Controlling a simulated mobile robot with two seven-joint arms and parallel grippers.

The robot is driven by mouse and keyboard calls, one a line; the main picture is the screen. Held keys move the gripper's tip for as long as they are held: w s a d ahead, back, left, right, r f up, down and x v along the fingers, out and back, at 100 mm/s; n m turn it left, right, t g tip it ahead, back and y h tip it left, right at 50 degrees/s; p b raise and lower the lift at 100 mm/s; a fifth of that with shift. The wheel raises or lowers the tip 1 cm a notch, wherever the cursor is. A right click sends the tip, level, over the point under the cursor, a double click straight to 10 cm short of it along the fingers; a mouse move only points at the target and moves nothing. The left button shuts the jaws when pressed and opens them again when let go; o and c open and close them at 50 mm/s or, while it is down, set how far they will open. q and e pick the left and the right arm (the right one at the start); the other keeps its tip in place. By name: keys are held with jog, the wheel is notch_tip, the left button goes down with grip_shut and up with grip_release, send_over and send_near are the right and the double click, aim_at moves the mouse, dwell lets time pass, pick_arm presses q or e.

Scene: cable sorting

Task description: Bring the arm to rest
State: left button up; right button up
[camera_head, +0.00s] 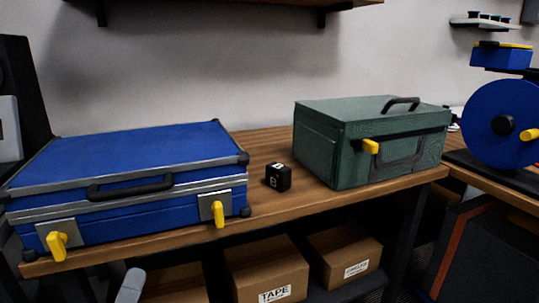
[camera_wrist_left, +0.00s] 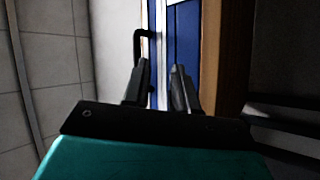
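My left gripper (camera_wrist_left: 160,70) shows in the left wrist view with its two dark fingers apart and nothing between them. In the head view only a small grey piece, which I take to be part of my left gripper (camera_head: 130,286), shows at the bottom edge, in front of and below the blue case (camera_head: 130,150). The case is closed, with a black handle and two yellow latches, on the wooden bench. Part of the blue case (camera_wrist_left: 183,40) is also beyond the fingers in the left wrist view. My right gripper is not in view.
A small black cube (camera_head: 278,177) and a closed green toolbox (camera_head: 340,145) stand on the bench (camera_head: 262,202) right of the case. Cardboard boxes (camera_head: 262,264) sit on a lower shelf. A blue reel (camera_head: 495,122) stands at the far right.

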pick_arm(q)
jog(key=s+d+f+m+g, duration=0.3)
jog(key=d+f+m+g, duration=0.3)
jog(key=f, duration=0.4)
jog(key=s+d+f+m+g, duration=0.2)
jog(key=d+f+m+g, duration=0.2)
jog(key=f+m+g, duration=0.5)
jog(key=s+a+r+n+p, duration=0.1)
jog(key=a+r+p, duration=0.1)
jog(key=r+p, duration=0.4)
jog(key=s+a+r+n+t+y+p, duration=0.1)
jog(key=a+r+p, duration=0.2)
jog(key=p, duration=1.2)
notch_tip(320, 180, up, 4)
jog(key=shift+f+n, duration=0.2)
jog(key=shift+n, duration=0.1)
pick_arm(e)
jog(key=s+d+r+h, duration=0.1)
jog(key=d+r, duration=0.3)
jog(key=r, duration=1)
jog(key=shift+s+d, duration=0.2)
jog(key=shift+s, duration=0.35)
